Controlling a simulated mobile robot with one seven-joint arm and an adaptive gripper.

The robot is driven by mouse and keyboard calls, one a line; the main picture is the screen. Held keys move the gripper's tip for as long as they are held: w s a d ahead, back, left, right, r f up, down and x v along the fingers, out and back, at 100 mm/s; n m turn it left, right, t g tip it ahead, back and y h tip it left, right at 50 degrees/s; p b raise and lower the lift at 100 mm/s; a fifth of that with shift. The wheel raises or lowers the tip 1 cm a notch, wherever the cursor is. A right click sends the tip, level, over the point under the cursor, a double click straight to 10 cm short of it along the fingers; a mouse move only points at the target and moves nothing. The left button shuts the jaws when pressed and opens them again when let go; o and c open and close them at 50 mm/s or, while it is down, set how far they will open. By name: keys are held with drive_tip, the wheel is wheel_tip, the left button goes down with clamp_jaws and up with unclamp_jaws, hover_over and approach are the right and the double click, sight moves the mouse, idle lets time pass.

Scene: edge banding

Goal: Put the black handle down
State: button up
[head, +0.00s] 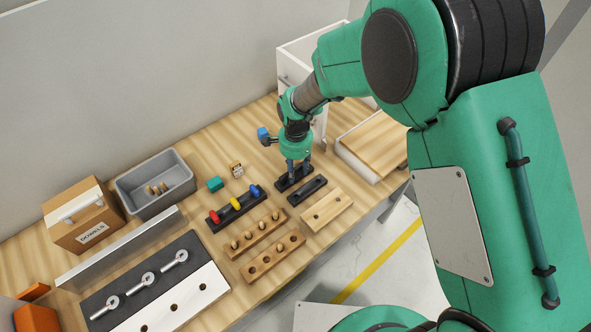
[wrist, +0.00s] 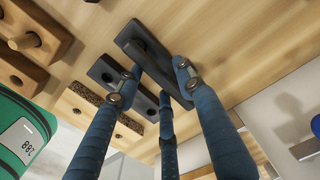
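The black handle (head: 285,185) is a dark flat bar near the front of the workbench, and my gripper (head: 299,168) is right over it, pointing down. In the wrist view the black handle (wrist: 139,42) lies between the blue fingers of my gripper (wrist: 160,78). The fingertips are close against its two long sides, and the gripper looks shut on it. Whether its underside touches the bench is hard to tell.
A light wooden block with holes (head: 327,209) lies in front. To the left are a dark rack with coloured pieces (head: 235,208), two peg blocks (head: 256,232) and a grey bin (head: 150,205). A white tray with a wooden board (head: 357,163) stands to the right.

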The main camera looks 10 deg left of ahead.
sight(296, 170)
drive_tip(key=shift+r, duration=0.1)
wheel_tip(296, 170, up, 13)
drive_tip(key=p, duration=0.1)
drive_tip(key=shift+p, duration=0.4)
idle(0.7)
